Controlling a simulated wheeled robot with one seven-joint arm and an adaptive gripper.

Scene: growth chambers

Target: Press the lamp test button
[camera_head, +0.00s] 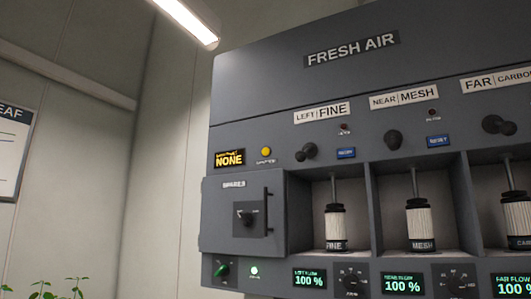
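A grey control cabinet headed FRESH AIR (352,49) fills the right half of the head view. A small round yellow button (265,151) sits on its upper left face, right of a display reading NONE (229,159). The label under the yellow button is too small to read, so I cannot tell for sure that it is the lamp test button. My gripper is not in view.
A SPARES door (234,220) with a knob and upright handle is below the button. Open bays hold FINE (335,226) and MESH (419,222) filters. Plants (62,290) stand bottom left.

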